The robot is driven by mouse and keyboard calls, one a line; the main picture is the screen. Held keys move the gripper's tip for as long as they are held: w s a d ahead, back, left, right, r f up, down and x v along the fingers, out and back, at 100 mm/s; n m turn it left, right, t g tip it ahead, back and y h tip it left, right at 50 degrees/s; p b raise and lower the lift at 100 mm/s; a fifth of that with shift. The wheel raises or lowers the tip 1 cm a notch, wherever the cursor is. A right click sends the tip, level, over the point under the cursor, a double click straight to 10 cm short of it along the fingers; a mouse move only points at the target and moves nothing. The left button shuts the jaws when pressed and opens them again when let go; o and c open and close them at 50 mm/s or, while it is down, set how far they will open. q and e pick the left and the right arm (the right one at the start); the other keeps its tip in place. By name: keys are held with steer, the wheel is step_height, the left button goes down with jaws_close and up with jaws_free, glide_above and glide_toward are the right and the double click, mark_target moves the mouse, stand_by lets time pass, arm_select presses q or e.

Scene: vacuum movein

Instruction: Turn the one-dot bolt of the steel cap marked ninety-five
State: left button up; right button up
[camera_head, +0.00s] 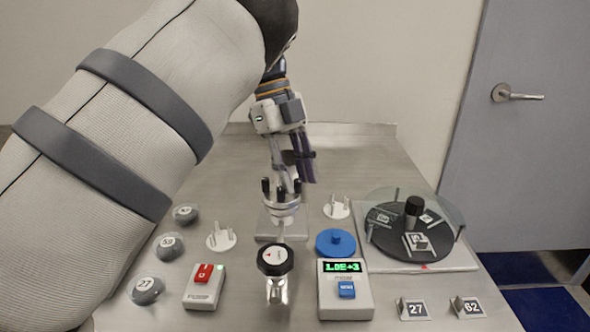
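My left gripper (292,178) points down over a round steel fitting (281,209) with dark upright posts, mounted on a plate in the middle of the table. Its fingertips are close to the tops of the posts. I cannot tell whether they touch one, or how far apart the fingers are. I cannot read the number ninety-five or any bolt dots on this fitting. Three grey caps stand at the left: one with a small unclear number (185,215), one that seems marked 53 (169,247), and one marked 27 (147,290). My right gripper is out of view.
A black turntable (385,238) under a clear cover is at the right. The table's back is clear.

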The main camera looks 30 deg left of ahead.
arm_select(q)
steer(key=v, duration=1.2)
